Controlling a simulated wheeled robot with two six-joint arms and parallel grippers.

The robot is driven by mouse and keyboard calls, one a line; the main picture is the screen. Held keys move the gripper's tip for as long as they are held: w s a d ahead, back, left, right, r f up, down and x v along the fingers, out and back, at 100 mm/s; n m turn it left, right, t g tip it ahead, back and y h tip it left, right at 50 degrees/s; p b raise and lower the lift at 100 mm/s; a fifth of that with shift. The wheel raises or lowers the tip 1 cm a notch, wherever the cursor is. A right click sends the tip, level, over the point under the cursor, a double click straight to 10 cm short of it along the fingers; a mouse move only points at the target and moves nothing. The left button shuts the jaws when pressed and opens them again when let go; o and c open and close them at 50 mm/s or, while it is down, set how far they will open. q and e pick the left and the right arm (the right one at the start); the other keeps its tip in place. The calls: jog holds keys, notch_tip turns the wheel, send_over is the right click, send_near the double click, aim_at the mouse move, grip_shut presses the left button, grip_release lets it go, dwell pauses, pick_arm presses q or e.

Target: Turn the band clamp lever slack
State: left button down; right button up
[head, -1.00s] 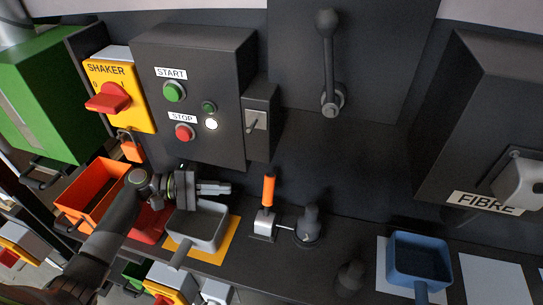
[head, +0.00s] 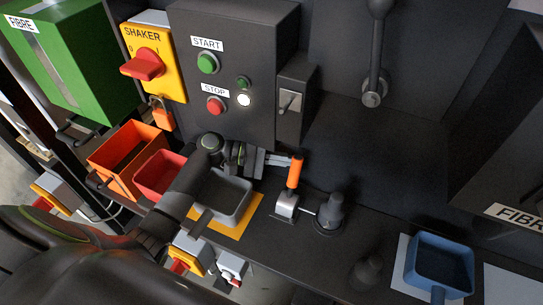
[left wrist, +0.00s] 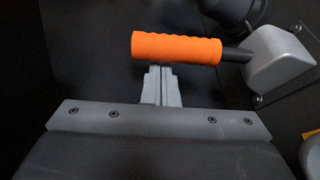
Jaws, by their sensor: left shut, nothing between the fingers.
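The band clamp lever has an orange ribbed grip (head: 296,172) standing nearly upright on a silver-grey base (head: 286,206) on the dark counter. In the left wrist view the orange grip (left wrist: 175,48) lies across the picture, with the grey base at its right end. My left gripper (head: 287,161) is shut and empty. Its fingertips are at the upper left side of the orange grip, very close to it; in the left wrist view the fingers (left wrist: 160,75) end at its edge. I cannot tell whether they touch. My right gripper is not in view.
A thin rod joins the clamp base to a dark post (head: 331,214) on its right. A grey scoop (head: 224,197) on a yellow mat lies below my left wrist. The control box (head: 228,60) stands behind. A blue scoop (head: 442,265) is at right.

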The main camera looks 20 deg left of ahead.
pick_arm(q)
jog(key=shift+d, duration=0.45)
